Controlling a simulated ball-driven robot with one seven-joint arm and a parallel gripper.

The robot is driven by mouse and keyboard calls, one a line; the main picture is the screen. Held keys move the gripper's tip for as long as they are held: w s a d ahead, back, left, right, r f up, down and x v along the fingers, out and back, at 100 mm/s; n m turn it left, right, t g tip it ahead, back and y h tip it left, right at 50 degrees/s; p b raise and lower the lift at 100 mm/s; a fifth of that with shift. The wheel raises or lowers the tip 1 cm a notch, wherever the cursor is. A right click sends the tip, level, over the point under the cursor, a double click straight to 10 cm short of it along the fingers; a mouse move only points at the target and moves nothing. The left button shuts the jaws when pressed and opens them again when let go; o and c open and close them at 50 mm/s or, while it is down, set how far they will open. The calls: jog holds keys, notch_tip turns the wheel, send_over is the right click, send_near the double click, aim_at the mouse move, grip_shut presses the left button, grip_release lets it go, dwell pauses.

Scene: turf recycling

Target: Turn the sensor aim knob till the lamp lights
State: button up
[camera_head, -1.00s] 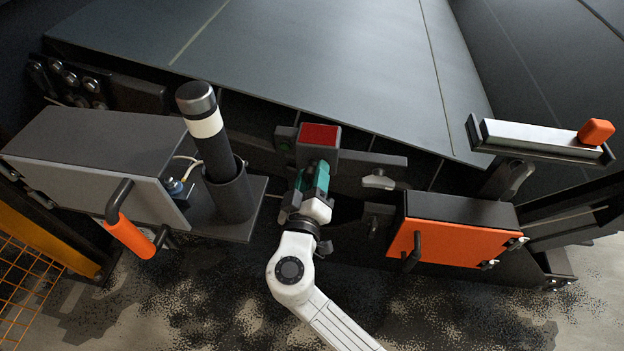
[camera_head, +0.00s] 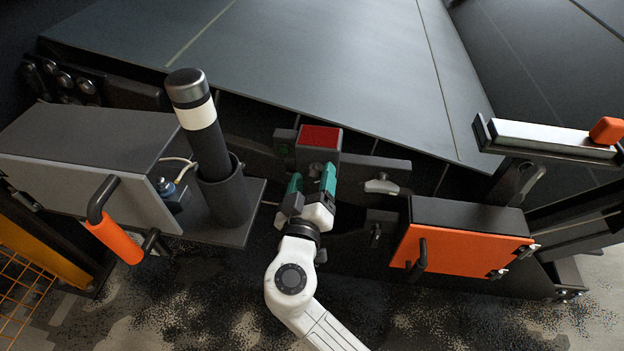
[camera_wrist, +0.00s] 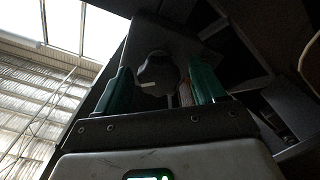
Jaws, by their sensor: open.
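The sensor box (camera_head: 320,141), dark grey with a red top, is mounted on the machine's side in the middle of the head view. In the wrist view a grey round knob (camera_wrist: 158,70) sits on a dark face, with a pale mark at its lower edge. My gripper (camera_head: 311,181) has teal fingers and is open just below the box's front. In the wrist view its fingers (camera_wrist: 160,88) stand either side of the knob, with gaps visible.
Left of my gripper stand a black post with a white band (camera_head: 203,126) and a grey box with an orange handle (camera_head: 113,235). An orange-fronted box (camera_head: 460,250) is to the right. A wide dark belt (camera_head: 320,70) lies behind.

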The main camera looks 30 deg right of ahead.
jog(key=p+v, duration=0.1)
jog(key=v, duration=0.9)
jog(key=shift+s+a, duration=0.2)
jog(key=shift+s, duration=0.15)
jog(key=s+d+f+m+g+y, duration=0.1)
jog(key=s+d+f+g+y, duration=0.2)
jog(key=d, duration=0.4)
jog(key=s+d+f+m+g+y, duration=0.1)
jog(key=s+d+f+g, duration=0.1)
jog(key=d+f+g, duration=0.5)
jog(key=s+f+n+g+y, duration=0.1)
jog(key=s+f+g+y, duration=0.15)
jog(key=s, duration=0.45)
jog(key=s+f+n+g+y, duration=0.1)
jog(key=s+f+y, duration=0.3)
jog(key=s, duration=0.4)
notch_tip(320, 180, up, 28)
jog(key=p, duration=2.8)
jog(key=shift+s+d, duration=0.3)
